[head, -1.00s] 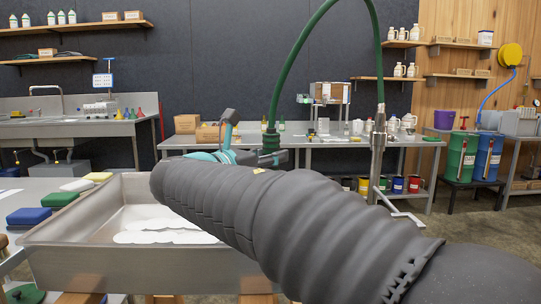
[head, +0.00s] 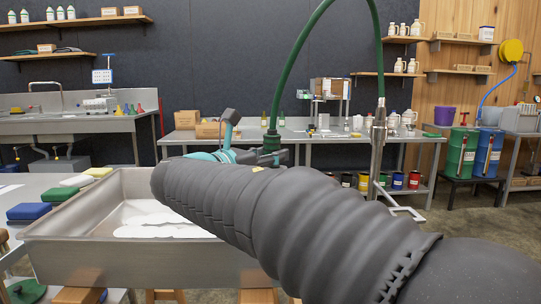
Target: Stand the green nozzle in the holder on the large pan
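A green hose (head: 290,58) arches through the head view. Its left end runs down into a dark green ribbed nozzle or fitting (head: 271,141), upright at my gripper (head: 276,155). My gripper is mostly hidden behind my own arm, so I cannot see whether its fingers close on that piece. The hose's right end meets an upright metal pipe (head: 378,148), which has a pale bracket (head: 405,211) near its foot; the arm hides how these are mounted. The large metal pan (head: 150,262) stands front left, holding white pieces. I cannot make out a separate holder on it.
A long work table (head: 330,140) stands behind, with bottles and boxes. Coloured cones (head: 127,109) stand by the sink. Green (head: 462,155) and blue barrels stand right. Floor shows at right.

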